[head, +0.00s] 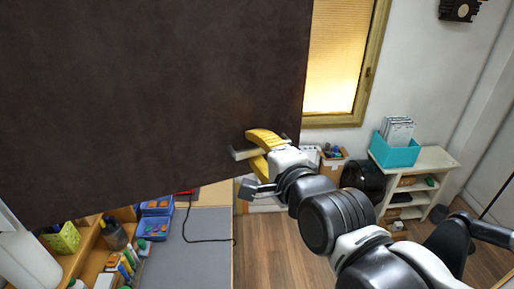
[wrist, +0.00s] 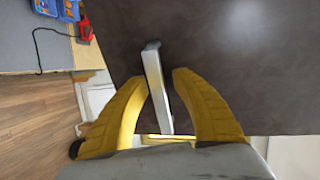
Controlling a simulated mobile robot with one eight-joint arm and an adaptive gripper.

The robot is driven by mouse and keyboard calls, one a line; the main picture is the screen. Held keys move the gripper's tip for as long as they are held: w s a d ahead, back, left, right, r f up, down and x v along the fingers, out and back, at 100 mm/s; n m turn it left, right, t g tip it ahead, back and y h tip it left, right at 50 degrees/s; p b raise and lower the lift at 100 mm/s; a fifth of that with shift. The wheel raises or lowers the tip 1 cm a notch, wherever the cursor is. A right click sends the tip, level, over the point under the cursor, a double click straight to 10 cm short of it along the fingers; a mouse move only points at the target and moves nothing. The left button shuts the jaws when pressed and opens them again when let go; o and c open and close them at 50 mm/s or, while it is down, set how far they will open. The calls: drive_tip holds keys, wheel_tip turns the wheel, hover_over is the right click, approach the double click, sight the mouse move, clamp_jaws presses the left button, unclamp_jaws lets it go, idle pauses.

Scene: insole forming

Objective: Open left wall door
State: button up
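The wall door is a large dark brown panel (head: 140,95) that fills the upper left of the head view; it also shows in the wrist view (wrist: 230,50). Its silvery bar handle (head: 243,154) sits near the panel's lower right corner. In the wrist view the handle (wrist: 156,85) runs between the two yellow fingers. My gripper (head: 254,149) is at the handle, with a finger on each side. The fingertips (wrist: 161,79) stand apart, with a visible gap on the right side of the handle. Whether the left finger touches it is hard to tell.
Below the panel lies a grey desktop (head: 200,250) with blue bins (head: 156,222), a red tool (wrist: 85,32) and a black cable. A white shelf (head: 435,165) with a teal box (head: 395,150) stands at right. Wooden floor (head: 285,255) is open between them.

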drive_tip(key=shift+s+d+r, duration=0.1)
drive_tip(key=shift+s, duration=0.35)
drive_tip(key=v, duration=1.1)
drive_tip(key=shift+w+d, duration=0.1)
